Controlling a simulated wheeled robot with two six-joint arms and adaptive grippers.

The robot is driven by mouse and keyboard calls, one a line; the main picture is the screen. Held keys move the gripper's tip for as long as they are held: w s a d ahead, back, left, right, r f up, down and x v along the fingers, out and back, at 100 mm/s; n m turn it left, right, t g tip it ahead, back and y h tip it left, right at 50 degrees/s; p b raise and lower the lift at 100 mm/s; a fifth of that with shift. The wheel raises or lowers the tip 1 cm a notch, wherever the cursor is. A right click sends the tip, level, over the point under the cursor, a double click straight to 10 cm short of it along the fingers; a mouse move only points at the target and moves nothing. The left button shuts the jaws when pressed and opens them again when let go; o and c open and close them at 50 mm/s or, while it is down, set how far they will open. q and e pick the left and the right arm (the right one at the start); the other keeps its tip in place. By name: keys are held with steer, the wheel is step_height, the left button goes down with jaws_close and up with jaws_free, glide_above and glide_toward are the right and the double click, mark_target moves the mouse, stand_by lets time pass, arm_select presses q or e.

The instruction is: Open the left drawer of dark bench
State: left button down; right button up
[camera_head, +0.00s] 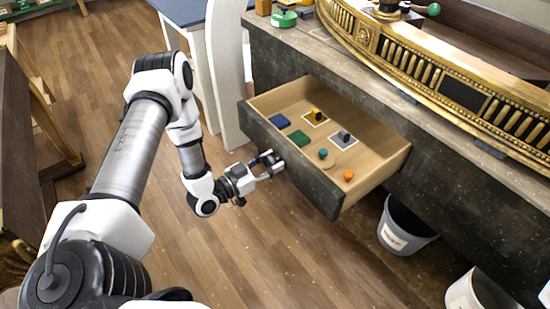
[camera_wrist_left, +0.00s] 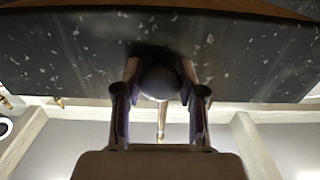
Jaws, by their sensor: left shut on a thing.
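The left drawer (camera_head: 287,167) of the dark bench (camera_head: 415,175) stands pulled well out, with its pale wooden inside showing. Its dark speckled front also fills the upper part of the left wrist view (camera_wrist_left: 60,60). My left gripper (camera_head: 270,162) is at the middle of the drawer front, on its outer side. In the left wrist view its two fingers (camera_wrist_left: 160,95) are shut on a round dark knob (camera_wrist_left: 159,82), one finger on each side. The knob is mostly hidden in the head view. My right gripper is not in view.
Small items lie in the drawer, among them a blue piece (camera_head: 280,121), a green piece (camera_head: 299,138) and an orange ball (camera_head: 348,175). A bin (camera_head: 404,228) stands on the floor below. A gilt piece (camera_head: 450,75) lies on the bench top. Wooden floor is clear below the gripper.

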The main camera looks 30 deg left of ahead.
arm_select(q)
steer(key=c, duration=0.7)
jaws_free()
steer(key=v, duration=1.2)
